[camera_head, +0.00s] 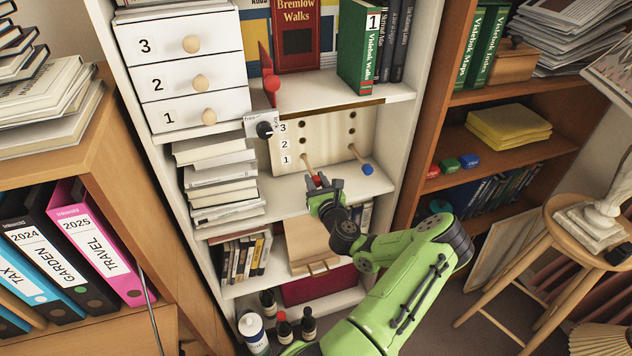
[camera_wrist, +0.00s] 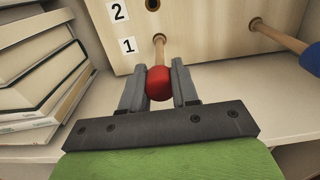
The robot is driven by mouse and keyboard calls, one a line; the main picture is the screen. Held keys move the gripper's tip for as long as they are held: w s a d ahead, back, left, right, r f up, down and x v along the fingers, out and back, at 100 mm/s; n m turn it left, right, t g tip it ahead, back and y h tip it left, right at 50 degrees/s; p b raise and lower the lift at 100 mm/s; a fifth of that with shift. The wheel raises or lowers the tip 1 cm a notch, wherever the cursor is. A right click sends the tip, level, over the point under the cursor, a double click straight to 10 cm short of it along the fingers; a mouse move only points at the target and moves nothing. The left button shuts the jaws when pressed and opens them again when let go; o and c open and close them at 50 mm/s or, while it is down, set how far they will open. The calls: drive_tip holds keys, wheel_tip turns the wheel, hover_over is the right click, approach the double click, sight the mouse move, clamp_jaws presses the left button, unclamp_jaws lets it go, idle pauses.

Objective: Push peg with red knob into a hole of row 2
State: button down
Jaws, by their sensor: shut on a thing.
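The peg with the red knob (camera_wrist: 159,86) points at the pale wooden board (camera_head: 328,135), its shaft meeting the board level with label 1, in the left column. The red knob also shows in the head view (camera_head: 317,180), partly covered. My gripper (camera_wrist: 157,76) is shut on the red knob, one finger on each side. The row 2 hole (camera_head: 302,141) of the left column is dark and empty, above the peg; its edge shows in the wrist view (camera_wrist: 153,4). In the right column, the row 2 hole (camera_head: 351,130) is empty too.
A peg with a blue knob (camera_head: 367,169) sticks out of the right column's lowest row. A stack of books (camera_head: 215,185) stands close to the left of the board. Bare shelf lies below the board.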

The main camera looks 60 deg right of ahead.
drive_tip(key=shift+b+v, duration=0.7)
drive_tip(key=shift+v, duration=2.5)
drive_tip(key=shift+r, duration=0.15)
